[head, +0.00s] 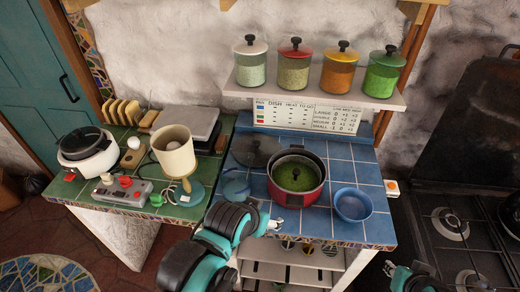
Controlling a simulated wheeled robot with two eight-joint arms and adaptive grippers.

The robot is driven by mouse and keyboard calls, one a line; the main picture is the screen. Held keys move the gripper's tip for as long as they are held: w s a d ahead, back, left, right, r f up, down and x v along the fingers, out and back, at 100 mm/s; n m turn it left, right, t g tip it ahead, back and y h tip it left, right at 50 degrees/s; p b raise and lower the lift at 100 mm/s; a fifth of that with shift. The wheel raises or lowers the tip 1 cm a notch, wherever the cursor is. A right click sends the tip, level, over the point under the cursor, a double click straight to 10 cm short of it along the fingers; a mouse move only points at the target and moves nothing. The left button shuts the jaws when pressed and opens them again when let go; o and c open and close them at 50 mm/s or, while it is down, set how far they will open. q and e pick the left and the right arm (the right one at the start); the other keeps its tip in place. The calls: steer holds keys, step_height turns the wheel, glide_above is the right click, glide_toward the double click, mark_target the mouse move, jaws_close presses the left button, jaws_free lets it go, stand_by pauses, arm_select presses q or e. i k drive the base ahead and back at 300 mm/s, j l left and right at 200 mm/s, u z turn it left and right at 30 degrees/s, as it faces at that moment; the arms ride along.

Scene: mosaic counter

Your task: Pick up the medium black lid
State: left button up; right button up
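A dark, round, see-through lid (254,150) with a knob lies on the blue tiled counter, behind and left of a red pot (283,192). It looks like the medium black lid, but I cannot judge its size class for sure. The red pot holds something green and shows a black knob above it. My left gripper (278,225) is at the counter's front edge, in front of the red pot and apart from the lid. My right gripper (388,268) is low at the right, beyond the counter's front right corner. Both fingertips are too small to read.
A blue bowl (353,205) stands right of the pot. A teal round item (236,186) sits left of it. A white cooker (88,158) with a dark top stands on the green counter. A shelf (315,95) with several jars hangs above. A stove (455,235) is at right.

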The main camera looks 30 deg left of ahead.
mark_target(264, 145)
steer(key=i+l+u, duration=0.2)
steer(key=u, duration=0.3)
steer(key=i+l+u, duration=0.15)
steer(key=l+u, duration=0.3)
